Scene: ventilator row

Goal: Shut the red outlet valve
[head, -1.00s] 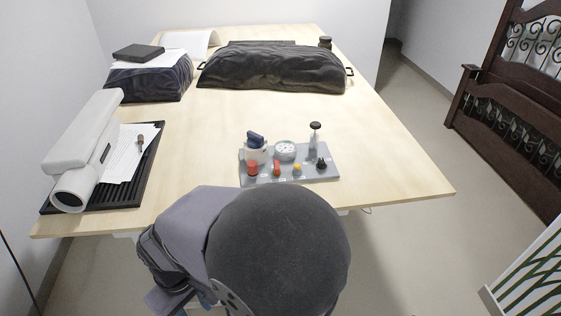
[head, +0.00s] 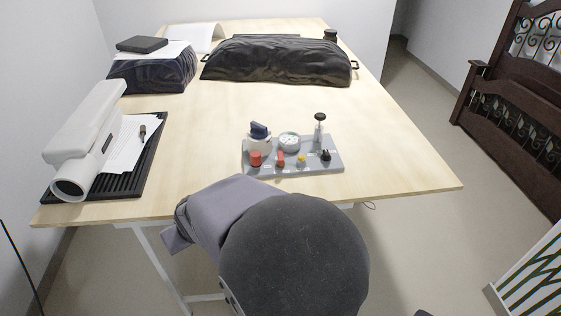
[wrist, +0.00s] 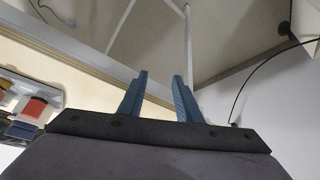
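A grey board (head: 335,166) near the table's front edge carries several small fittings. Two are red: a round red knob (head: 256,159) at the left and a narrow red handle (head: 281,158) beside it. I cannot tell from their looks which is the outlet valve, or how far either is turned. My gripper (wrist: 160,78) is open and empty in the wrist view, with two blue fingers apart. The board shows at the left edge of that view with a red part (wrist: 34,107), off to the side of the fingers. In the head view my arm hides the gripper.
The board also holds a round white gauge (head: 290,141), a white fitting with a blue top (head: 259,138), a yellow knob (head: 301,160), a small black knob (head: 325,156) and a black-topped post (head: 319,131). A black tray (head: 128,182) lies left. Mid-table is clear.

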